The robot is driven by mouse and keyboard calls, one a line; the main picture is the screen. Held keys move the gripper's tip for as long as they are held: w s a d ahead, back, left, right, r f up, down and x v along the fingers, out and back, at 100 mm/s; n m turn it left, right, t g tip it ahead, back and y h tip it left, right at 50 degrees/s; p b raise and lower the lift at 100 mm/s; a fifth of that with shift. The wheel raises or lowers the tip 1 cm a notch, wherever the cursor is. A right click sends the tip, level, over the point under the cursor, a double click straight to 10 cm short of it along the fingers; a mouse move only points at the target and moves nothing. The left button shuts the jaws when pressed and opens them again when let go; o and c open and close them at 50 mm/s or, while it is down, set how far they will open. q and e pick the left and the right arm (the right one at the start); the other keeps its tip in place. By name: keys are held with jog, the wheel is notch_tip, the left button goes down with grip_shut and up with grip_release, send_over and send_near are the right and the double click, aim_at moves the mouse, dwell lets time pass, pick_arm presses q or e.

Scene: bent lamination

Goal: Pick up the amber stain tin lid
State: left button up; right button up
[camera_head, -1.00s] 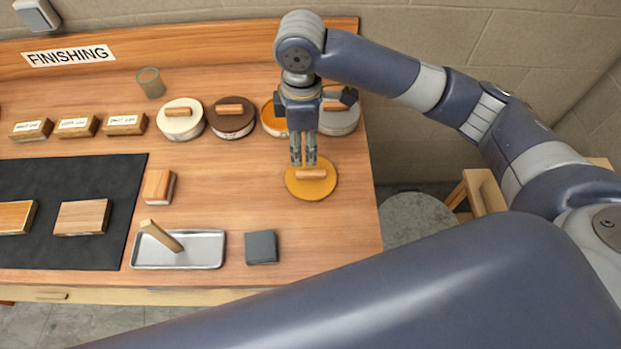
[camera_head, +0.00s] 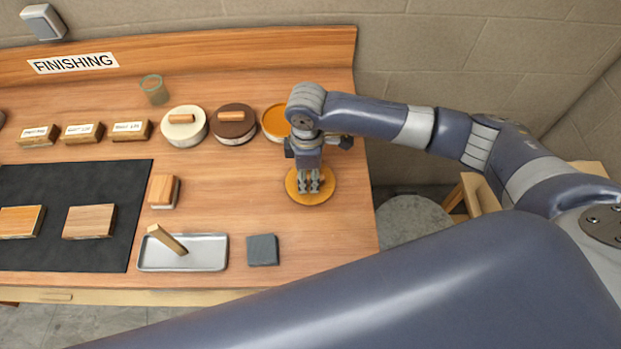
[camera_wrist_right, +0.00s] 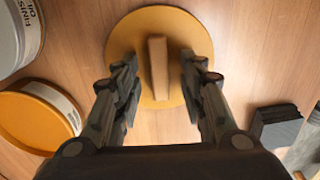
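The amber stain tin lid (camera_head: 328,187), a flat round disc with a wooden bar handle, lies on the bench at the right. In the right wrist view the lid (camera_wrist_right: 185,38) is below my right gripper (camera_wrist_right: 160,78), and its handle (camera_wrist_right: 158,68) stands between the two fingers. The fingers are apart, with a gap on each side of the handle. In the head view my right gripper (camera_head: 309,188) points down over the lid and hides the handle. The open amber tin (camera_head: 273,122) stands behind, partly covered by my right arm. My left gripper is not in view.
A brown-lidded tin (camera_head: 234,122) and a cream-lidded tin (camera_head: 184,126) stand left of the amber tin. A grey block (camera_head: 262,250) and a metal tray (camera_head: 205,252) lie nearer the front. The bench's right edge is close to the lid.

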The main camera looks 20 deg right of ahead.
grip_shut()
jog(key=shift+r, duration=0.1)
